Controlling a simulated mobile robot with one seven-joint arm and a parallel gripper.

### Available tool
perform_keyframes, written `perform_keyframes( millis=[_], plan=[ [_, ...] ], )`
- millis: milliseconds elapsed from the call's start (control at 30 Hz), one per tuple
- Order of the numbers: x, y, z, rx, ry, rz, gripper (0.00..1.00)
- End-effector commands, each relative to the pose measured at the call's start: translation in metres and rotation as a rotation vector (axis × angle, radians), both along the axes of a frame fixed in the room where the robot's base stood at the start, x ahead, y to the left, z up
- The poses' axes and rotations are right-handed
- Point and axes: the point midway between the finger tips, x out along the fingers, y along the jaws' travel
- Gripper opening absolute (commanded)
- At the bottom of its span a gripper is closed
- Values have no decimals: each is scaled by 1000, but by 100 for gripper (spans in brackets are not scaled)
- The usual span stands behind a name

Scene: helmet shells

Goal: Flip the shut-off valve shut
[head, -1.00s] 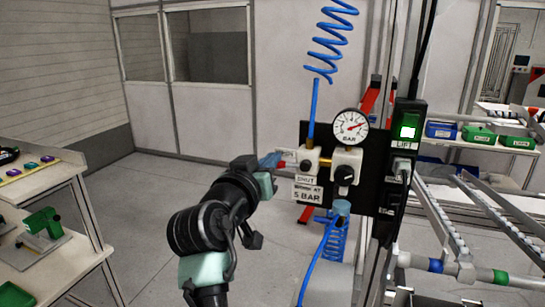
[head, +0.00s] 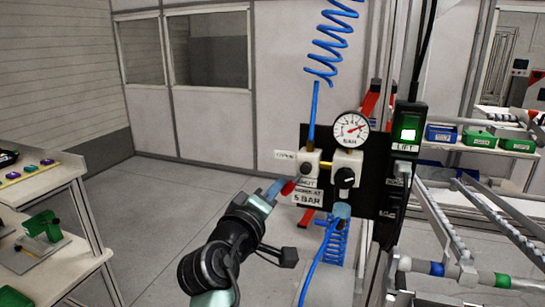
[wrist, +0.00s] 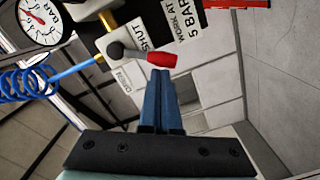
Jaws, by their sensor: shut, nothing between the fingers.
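The shut-off valve is a pale block (head: 311,160) on a black panel, with a dark pivot and a red-tipped lever (head: 290,187). The lever slants down and left, between the OPEN label (head: 285,155) and the SHUT label (head: 309,182). In the wrist view the red lever end (wrist: 162,59) lies right at my blue fingertips. My gripper (head: 272,190) is shut and empty, its fingers beside the lever's end. They look to touch it, but I cannot be sure of contact. In the wrist view the closed fingers (wrist: 161,76) point at the lever.
A pressure gauge (head: 350,128) and dark regulator knob (head: 344,177) sit right of the valve. Blue coiled hoses hang above (head: 328,45) and below (head: 334,243). A lift switch box (head: 407,130) stands further right. Floor left of the panel is clear.

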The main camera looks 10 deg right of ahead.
Motion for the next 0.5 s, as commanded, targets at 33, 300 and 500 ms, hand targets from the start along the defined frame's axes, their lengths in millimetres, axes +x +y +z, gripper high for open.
perform_keyframes(
  millis=[33,300,500],
  plan=[
    [-2,-3,-3,-37,29,-4,0],
    [-8,-12,-12,-233,161,-4,0],
    [-12,-18,-17,-345,234,-5,0]
  ],
)
